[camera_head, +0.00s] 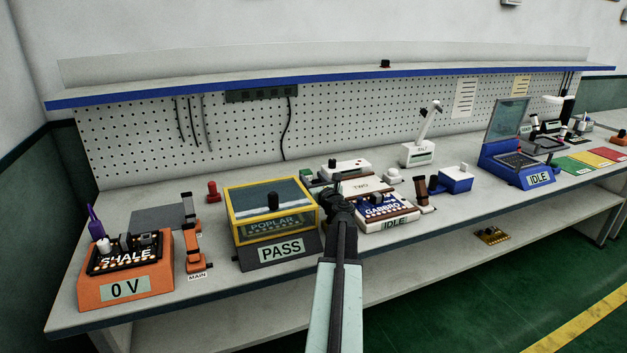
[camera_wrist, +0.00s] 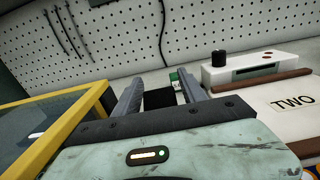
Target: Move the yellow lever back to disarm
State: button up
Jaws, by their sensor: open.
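I cannot pick out a yellow lever in either view; it may be hidden behind my arm or too small to tell. My gripper (camera_head: 340,198) is between the yellow-framed POPLAR box (camera_head: 233,236) and the white GABBRO unit (camera_head: 389,226). In the wrist view my gripper (camera_wrist: 161,94) is open, with its two fingers apart. A dark block shows between the fingers, and whether they touch it I cannot tell. The yellow frame (camera_wrist: 48,148) of the box is close on the left. A small green device (camera_wrist: 175,77) shows just beyond the fingers.
The orange SHALE unit (camera_head: 126,290) and an orange lever stand (camera_head: 197,262) marked MAIN are at left. A white TWO block (camera_wrist: 290,104) is right of my gripper. A blue IDLE unit (camera_head: 538,179) stands farther right. A pegboard (camera_head: 330,115) and shelf back the bench.

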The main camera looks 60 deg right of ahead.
grip_shut()
dwell(1.3)
